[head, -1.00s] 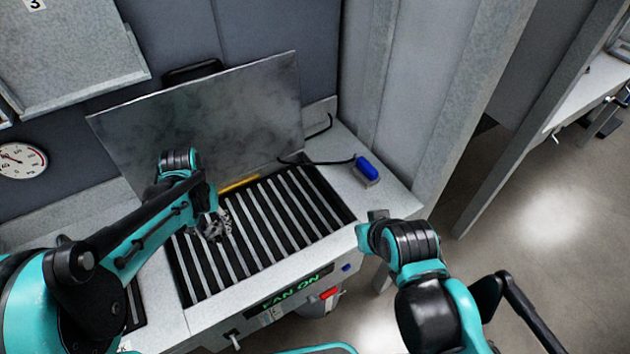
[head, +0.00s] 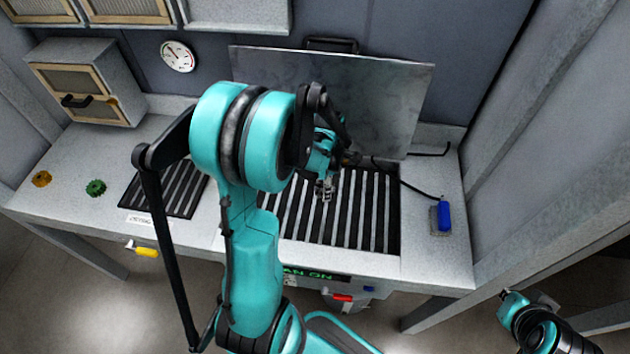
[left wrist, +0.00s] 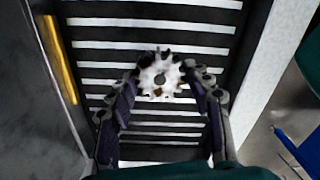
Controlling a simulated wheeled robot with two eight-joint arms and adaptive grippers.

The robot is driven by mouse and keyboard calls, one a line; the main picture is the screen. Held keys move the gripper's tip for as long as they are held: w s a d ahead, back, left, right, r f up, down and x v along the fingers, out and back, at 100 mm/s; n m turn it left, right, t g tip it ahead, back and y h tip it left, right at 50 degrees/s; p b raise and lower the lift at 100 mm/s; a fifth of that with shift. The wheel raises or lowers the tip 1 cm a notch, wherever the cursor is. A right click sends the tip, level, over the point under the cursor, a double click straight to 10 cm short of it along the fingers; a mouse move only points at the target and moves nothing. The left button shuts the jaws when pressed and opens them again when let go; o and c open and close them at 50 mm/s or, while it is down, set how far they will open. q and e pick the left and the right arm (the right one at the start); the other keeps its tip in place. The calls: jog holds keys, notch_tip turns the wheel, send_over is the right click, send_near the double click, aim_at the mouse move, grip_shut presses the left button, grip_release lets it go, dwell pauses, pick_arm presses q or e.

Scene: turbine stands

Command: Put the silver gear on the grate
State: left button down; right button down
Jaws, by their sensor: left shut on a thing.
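The silver gear (left wrist: 148,79) is between the fingers of my left gripper, toothed with a round centre hole. My left gripper (head: 325,188) is shut on it, over the slatted grate (head: 378,218). In the left wrist view the grate's bars (left wrist: 150,45) lie behind the gear; I cannot tell whether the gear touches them. In the head view the gear is small and mostly hidden by the gripper, and my left arm covers part of the grate. My right gripper (head: 508,297) is at the lower right, away from the bench, too unclear to show its opening.
A metal plate (head: 390,90) stands upright behind the grate. A blue-handled tool (head: 443,217) with a black cable lies to the right. A green gear (head: 96,187), an orange gear (head: 41,178) and a smaller grate (head: 178,195) are on the left.

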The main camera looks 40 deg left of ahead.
aim_at(315, 207)
pick_arm(q)
jog(key=n, duration=0.1)
jog(key=s+a+n, duration=0.1)
jog(key=n, duration=0.1)
jog(key=a+n, duration=0.1)
jog(key=n, duration=0.1)
jog(key=shift+s+a+f+p, duration=0.1)
jog(key=shift+s+a+p, duration=0.05)
jog(key=shift+s+p, duration=0.15)
jog(key=shift+n, duration=0.5)
notch_tip(315, 207, down, 8)
jog(key=b, duration=0.6)
jog(key=shift+a+f+b, duration=0.1)
jog(key=shift+f+b, duration=0.15)
jog(key=shift+b, duration=0.1)
jog(key=shift+f+b, duration=0.35)
jog(key=c, duration=0.6)
grip_release()
jog(key=shift+r, duration=0.1)
jog(key=shift+o, duration=0.8)
